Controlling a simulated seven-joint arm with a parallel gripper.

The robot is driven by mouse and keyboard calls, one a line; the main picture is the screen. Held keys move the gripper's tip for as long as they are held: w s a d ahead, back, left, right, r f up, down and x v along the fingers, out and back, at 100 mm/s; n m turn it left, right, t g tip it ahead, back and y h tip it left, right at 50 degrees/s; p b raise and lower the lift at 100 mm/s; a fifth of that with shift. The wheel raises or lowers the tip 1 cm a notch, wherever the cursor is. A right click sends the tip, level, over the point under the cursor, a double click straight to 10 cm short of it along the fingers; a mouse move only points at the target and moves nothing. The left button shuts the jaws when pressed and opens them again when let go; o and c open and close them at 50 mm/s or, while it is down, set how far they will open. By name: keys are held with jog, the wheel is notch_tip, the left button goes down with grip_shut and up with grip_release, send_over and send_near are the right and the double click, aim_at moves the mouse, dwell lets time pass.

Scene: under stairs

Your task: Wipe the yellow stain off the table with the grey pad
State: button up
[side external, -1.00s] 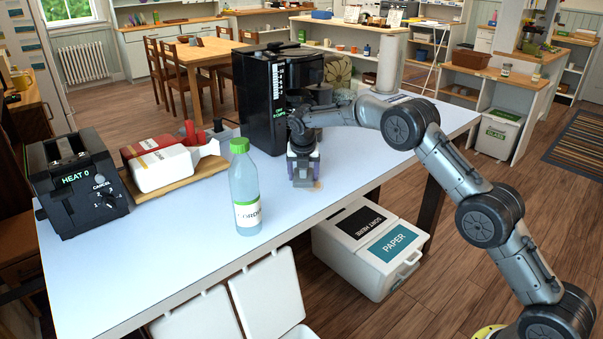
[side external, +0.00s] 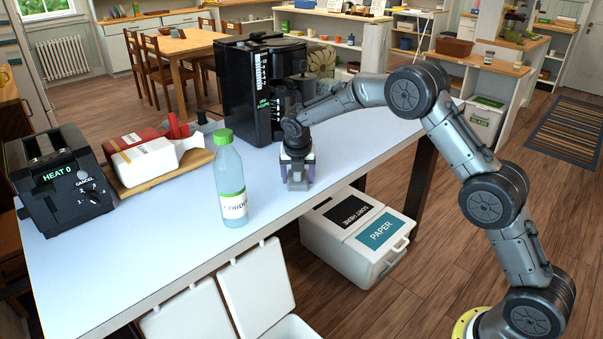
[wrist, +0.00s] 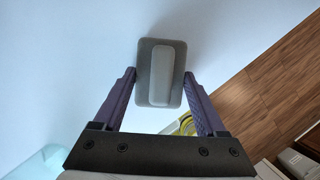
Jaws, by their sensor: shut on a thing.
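The grey pad (wrist: 160,72) is a rounded rectangle with a raised lighter grip along its middle. My gripper (wrist: 160,76) is shut on it, one purple finger at each side. In the side external view my gripper (side external: 297,155) points straight down and the pad (side external: 297,185) is low at the pale table top (side external: 262,190), apparently on it, near the front edge. I cannot make out a yellow stain in either current view; the pad and gripper hide the spot under them.
A clear bottle with a green cap (side external: 231,185) stands left of my gripper. A black coffee machine (side external: 250,95) stands close behind. A toaster (side external: 66,185) and a board with packages (side external: 150,160) are at the left. Bins (side external: 355,235) stand below the front edge.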

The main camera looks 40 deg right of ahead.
aim_at(279, 172)
jog(key=shift+w+f, duration=0.1)
jog(key=shift+w, duration=3.95)
jog(key=shift+s+d, duration=0.1)
jog(key=shift+s, duration=4.05)
jog(key=shift+w+r, duration=0.1)
jog(key=shift+r, duration=4.05)
